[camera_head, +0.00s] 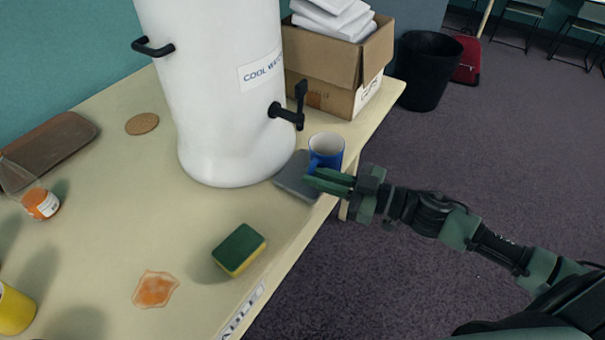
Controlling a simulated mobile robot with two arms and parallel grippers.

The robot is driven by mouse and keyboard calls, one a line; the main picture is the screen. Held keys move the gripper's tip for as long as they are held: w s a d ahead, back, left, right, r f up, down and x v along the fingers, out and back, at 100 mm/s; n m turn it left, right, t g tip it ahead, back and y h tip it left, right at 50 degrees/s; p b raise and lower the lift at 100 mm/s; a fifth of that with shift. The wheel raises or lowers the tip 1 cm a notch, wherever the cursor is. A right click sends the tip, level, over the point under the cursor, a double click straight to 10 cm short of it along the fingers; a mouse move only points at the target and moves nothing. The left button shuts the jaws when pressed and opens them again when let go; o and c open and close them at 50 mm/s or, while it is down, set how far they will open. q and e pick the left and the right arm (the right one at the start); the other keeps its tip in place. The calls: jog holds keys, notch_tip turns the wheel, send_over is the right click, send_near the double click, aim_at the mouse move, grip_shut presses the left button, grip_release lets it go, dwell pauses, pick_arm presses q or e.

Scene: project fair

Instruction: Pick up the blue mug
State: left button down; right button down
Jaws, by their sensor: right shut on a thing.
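The blue mug (327,148) stands upright near the table's right edge, beside the white water dispenser and below its black tap. A grey flat pad (292,178) lies on the table at the mug's left. My right gripper (318,181) reaches in from the right and is shut at the near side of the mug, by its handle. The fingers hide the lower part of the mug, so I cannot see whether its base touches the pad. My left gripper is not in view.
The white dispenser (225,100) stands close behind the mug. A cardboard box (335,70) with white packets is farther back. A sponge (239,250), an orange spill (155,289), a bottle (40,202) and a yellow mug (14,310) are on the table (120,220). A black bin (427,72) stands on the floor.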

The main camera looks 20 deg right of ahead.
jog(key=v, duration=1.2)
jog(key=shift+s+d, duration=0.2)
jog(key=shift+s, duration=0.05)
jog(key=shift+r, duration=0.1)
